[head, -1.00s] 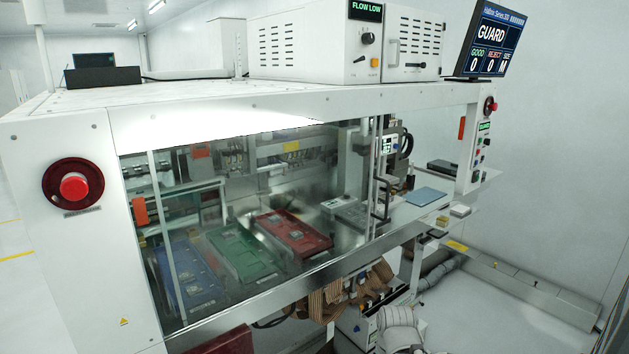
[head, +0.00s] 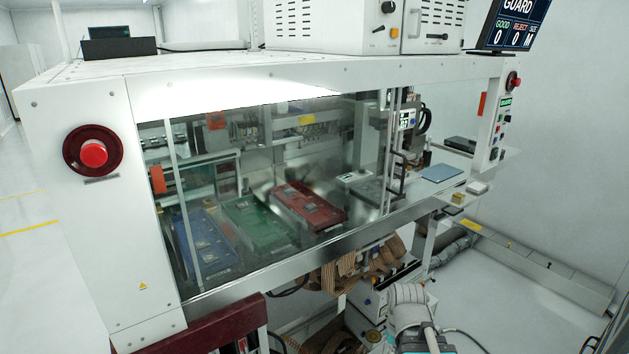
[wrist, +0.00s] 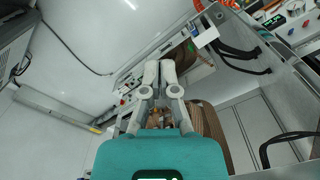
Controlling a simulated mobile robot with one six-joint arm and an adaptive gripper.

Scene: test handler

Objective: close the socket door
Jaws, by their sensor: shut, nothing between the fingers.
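The test handler's front has a clear window (head: 290,235) with a dark upright handle (head: 403,174) by the pale upright bars at its right end. This handled panel looks like the socket door. To the right of the bars the bay looks uncovered, but I cannot tell how far the panel is slid. My gripper (wrist: 160,74) shows in the wrist view with its grey fingers together and empty. It is not seen in the head view, where only my white arm shows low at the right. I see no contact between my gripper and the handle.
Behind the window lie a blue tray (head: 195,235), a green tray (head: 256,222) and a red tray (head: 308,205). A red stop button (head: 94,153) is on the left front panel. Brown ribbed material (head: 345,264) hangs under the front edge.

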